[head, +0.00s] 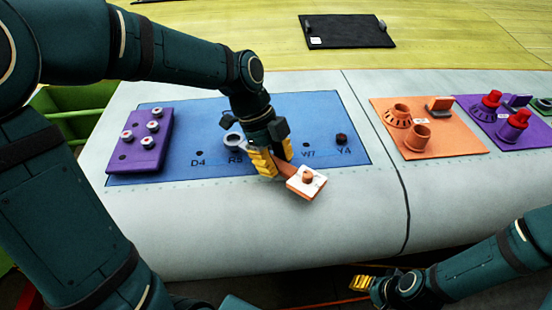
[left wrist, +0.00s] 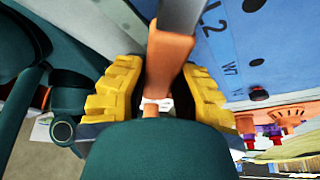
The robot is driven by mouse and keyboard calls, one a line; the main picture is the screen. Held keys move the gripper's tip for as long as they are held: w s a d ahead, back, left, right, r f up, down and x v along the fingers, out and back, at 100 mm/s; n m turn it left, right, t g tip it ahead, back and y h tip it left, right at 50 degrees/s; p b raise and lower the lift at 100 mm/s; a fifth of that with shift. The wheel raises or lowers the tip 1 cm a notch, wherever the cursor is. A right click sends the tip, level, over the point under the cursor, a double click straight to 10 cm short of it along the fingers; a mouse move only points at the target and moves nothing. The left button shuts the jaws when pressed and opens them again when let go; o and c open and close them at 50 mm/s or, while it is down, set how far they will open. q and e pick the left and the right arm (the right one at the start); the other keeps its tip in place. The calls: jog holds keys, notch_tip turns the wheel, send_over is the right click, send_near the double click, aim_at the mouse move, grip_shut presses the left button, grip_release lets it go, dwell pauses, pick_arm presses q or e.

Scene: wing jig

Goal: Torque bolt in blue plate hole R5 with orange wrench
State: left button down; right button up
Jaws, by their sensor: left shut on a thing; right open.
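My left gripper (head: 270,160) is over the middle of the blue plate (head: 185,115), its yellow fingers shut on the orange wrench (head: 286,170). The wrench's handle end, with a white square, sticks out toward the lower right. In the left wrist view, the wrench (left wrist: 168,62) sits between both fingers (left wrist: 155,95), with its grey shank running up out of frame. A grey ring (head: 233,139) beside the R5 label looks like the wrench's head; the fingers partly hide that label. I cannot tell whether a bolt is inside it. My right gripper (head: 363,283) is open and empty at the lower right.
A purple block (head: 140,150) with several bolts stands on the plate's left. A dark bolt (head: 341,138) is at the hole marked Y4. An orange plate (head: 440,143) and a purple plate (head: 485,105) with fittings lie to the right. A black mat (head: 346,35) lies behind.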

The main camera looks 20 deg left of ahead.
aim_at(261, 192)
pick_arm(q)
jog(key=shift+f, duration=0.15)
dwell(0.5)
jog(key=shift+f+b, duration=0.65)
jog(key=shift+b, duration=0.1)
jog(key=shift+s, duration=0.1)
jog(key=shift+s+a+m+g, duration=0.2)
jog(key=shift+s+m, duration=0.35)
jog(key=shift+m, duration=0.05)
jog(key=shift+s+a+m+g, duration=0.15)
jog(key=shift+s+m+g, duration=0.05)
jog(key=shift+s+m, duration=0.4)
jog(key=shift+f, duration=0.1)
jog(key=shift+s+a+f+m+g+y, duration=0.15)
jog(key=shift+s+a+m+g, duration=0.15)
jog(key=shift+s+m, duration=0.3)
jog(key=shift+s+a+r+m+g+y, duration=0.1)
jog(key=shift+s+a+m+g+y, duration=0.1)
jog(key=shift+s+a+m, duration=0.3)
jog(key=shift+d, duration=0.15)
